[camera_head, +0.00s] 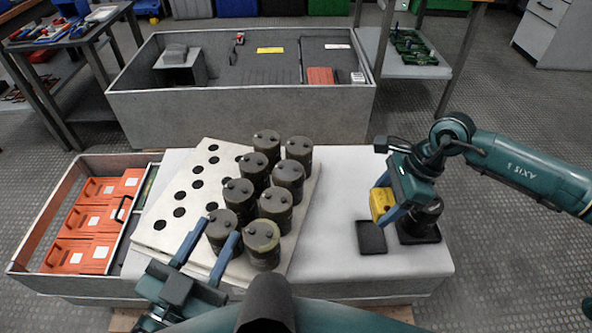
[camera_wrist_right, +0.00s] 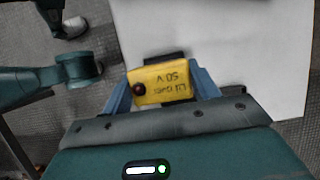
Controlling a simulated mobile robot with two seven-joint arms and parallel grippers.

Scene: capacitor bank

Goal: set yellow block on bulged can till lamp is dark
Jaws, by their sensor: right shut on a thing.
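My right gripper (camera_head: 385,203) is shut on the yellow block (camera_head: 382,204), above the right side of the white table top. The right wrist view shows the block (camera_wrist_right: 162,84) between the fingers, with "50 V" lettering and a dark red lamp (camera_wrist_right: 139,89) that looks unlit. Several dark cans stand in two rows on a pale perforated plate; the front one (camera_head: 262,240) has a yellowish rim, but I cannot tell whether it is bulged. My left gripper (camera_head: 219,230) is open, its fingers on either side of a front-left can (camera_head: 222,236) in the picture.
A dark round can (camera_head: 426,215) stands on a black pad below my right gripper, partly hidden. An empty black pad (camera_head: 371,237) lies left of it. A tray of orange boxes (camera_head: 80,252) is at left. A large grey bin (camera_head: 240,118) stands behind the table.

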